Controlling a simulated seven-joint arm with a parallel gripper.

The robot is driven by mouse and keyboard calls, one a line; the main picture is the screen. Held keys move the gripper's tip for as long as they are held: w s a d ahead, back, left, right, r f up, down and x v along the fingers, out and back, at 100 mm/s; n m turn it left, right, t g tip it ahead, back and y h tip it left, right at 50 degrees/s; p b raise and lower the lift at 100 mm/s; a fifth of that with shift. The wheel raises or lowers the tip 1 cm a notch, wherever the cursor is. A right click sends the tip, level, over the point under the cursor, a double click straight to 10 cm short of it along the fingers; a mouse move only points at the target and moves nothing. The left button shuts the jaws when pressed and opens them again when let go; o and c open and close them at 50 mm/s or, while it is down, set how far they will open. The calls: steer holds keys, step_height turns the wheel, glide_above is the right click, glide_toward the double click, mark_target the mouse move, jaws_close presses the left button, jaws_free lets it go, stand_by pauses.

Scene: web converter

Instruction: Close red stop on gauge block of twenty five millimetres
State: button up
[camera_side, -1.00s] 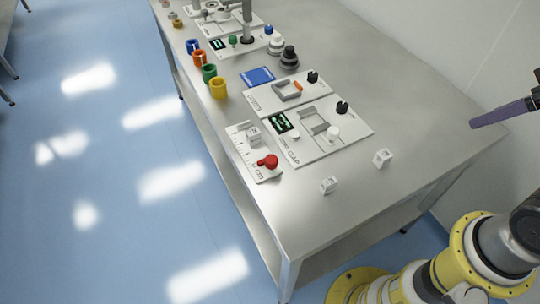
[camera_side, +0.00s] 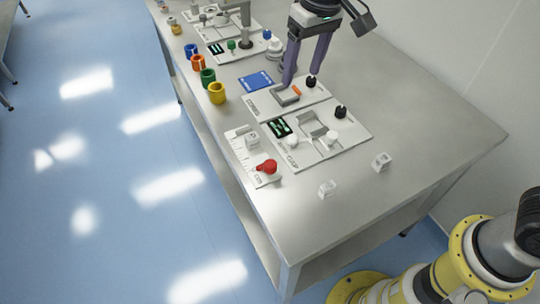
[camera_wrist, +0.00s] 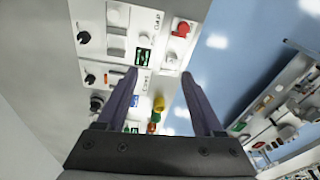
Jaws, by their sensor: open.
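The red stop (camera_side: 266,167) is a red knob at the front end of a white scale plate (camera_side: 262,181) in the side view. A small white block (camera_side: 252,141) stands on that plate behind the stop; the two look apart. The red stop also shows in the wrist view (camera_wrist: 181,30). Two more white blocks lie loose on the table, one near the front (camera_side: 327,188) and one to the right (camera_side: 381,161). Their markings are too small to read. My gripper (camera_side: 301,83) is open and empty, above the panels behind the stop, fingers pointing down.
A panel with a display (camera_side: 280,128), a white knob (camera_side: 331,137) and a black knob (camera_side: 341,111) lies right of the scale plate. Coloured rings (camera_side: 217,93) line the table's left edge. The front of the metal table (camera_side: 300,220) is mostly clear.

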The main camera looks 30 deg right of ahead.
steer(key=n+g, duration=0.2)
glide_toward(270, 163)
steer(key=shift+h, duration=0.4)
steer(key=f, duration=0.9)
steer(key=shift+s+a, duration=0.15)
steer(key=shift+a, duration=0.2)
steer(key=shift+c, duration=0.3)
steer(key=shift+r, duration=0.1)
steer(key=c, duration=0.9)
steer(key=shift+w, duration=2.45)
steer(key=o, duration=1)
steer(key=shift+c, duration=0.2)
